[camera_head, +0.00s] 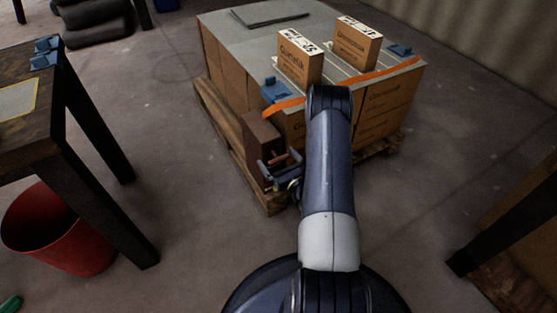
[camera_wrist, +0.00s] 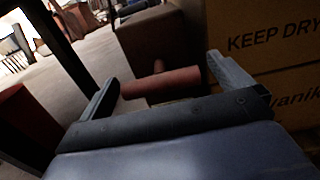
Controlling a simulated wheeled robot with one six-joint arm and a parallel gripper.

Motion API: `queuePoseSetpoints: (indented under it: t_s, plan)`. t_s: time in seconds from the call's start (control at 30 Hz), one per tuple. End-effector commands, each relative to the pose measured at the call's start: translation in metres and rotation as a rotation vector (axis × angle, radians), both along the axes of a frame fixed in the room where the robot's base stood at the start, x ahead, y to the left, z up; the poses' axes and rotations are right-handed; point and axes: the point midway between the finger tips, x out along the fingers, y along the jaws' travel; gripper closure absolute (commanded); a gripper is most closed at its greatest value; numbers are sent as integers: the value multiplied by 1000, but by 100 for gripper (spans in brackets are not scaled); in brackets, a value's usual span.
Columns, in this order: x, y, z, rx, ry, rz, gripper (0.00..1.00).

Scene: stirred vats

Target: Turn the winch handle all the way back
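The winch is a brown box (camera_head: 262,138) at the near left corner of a strapped pallet load; its dark body (camera_wrist: 150,37) also shows in the wrist view. Its red handle (camera_head: 281,158) sticks out toward me. In the wrist view the handle (camera_wrist: 172,82) is a dull red bar lying crosswise just ahead of my gripper (camera_wrist: 164,70). My gripper's fingers are spread wide, one near each end of the bar, with a small gap at the right end. I cannot tell whether the left finger touches it. In the head view my gripper (camera_head: 280,163) is beside the handle.
The load has a grey top (camera_head: 240,40), cartons (camera_head: 300,63) and orange straps (camera_head: 385,73) on a wooden pallet (camera_head: 237,150). A dark table (camera_head: 40,130) and red bin (camera_head: 60,235) stand left. Another table leg (camera_head: 505,225) is at right. Open floor lies between.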

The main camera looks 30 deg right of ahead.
Motion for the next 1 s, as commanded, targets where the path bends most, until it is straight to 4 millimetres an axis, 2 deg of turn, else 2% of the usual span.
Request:
queuePoseSetpoints:
  t_s: [0.23,0.33,0.47,0.73,1.0]
  plan:
    - [-1,0,0,1,0,0,0]
    - [-7,-1,0,2,3,-1,0]
    - [-27,-2,1,4,4,-4,0]
    - [-82,-4,1,4,3,-6,0]
    - [-106,-4,0,2,1,-1,0]
